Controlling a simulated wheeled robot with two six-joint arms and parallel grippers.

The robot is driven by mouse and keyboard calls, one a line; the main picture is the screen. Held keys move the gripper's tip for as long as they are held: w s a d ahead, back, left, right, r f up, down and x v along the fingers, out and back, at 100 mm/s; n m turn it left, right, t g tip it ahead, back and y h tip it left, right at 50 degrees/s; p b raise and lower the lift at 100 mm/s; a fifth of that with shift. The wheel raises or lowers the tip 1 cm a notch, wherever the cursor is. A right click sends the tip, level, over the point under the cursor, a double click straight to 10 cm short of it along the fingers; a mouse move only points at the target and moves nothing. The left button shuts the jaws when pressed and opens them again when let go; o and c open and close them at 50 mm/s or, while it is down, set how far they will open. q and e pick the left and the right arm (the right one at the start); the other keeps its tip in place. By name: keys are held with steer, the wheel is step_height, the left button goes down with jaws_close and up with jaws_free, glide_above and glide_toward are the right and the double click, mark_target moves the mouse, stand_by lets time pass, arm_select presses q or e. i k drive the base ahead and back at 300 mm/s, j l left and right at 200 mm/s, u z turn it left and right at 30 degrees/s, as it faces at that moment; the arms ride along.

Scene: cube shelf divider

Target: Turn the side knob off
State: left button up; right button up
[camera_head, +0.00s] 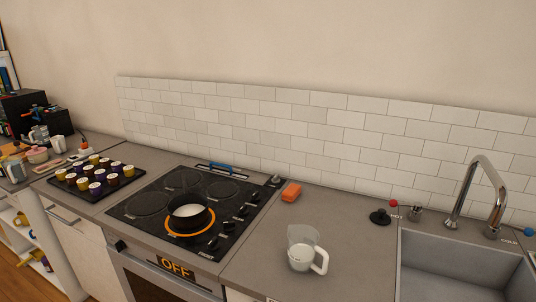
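The black cooktop (150,225) is set into the grey counter. A dark pot (188,216) with white contents stands on a front burner ringed in glowing orange (171,233). Several small black knobs (243,211) run along the cooktop's right side. Another small knob (276,180) sits near its back right corner. A black knob-like part (120,245) is at the left of the oven front. An orange "OFF" display (176,267) shows on the oven front. I cannot tell which of these is the side knob. Neither of my grippers is in view.
A clear jug (304,250) stands on the counter right of the cooktop, with an orange sponge (291,192) behind it. A sink (465,266) and tap (480,190) are at right. A tray of cups (125,186) is at left. Counter around the jug is clear.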

mark_target(229, 226)
steer(key=i+j+u, duration=0.35)
steer(key=i+j, duration=0.65)
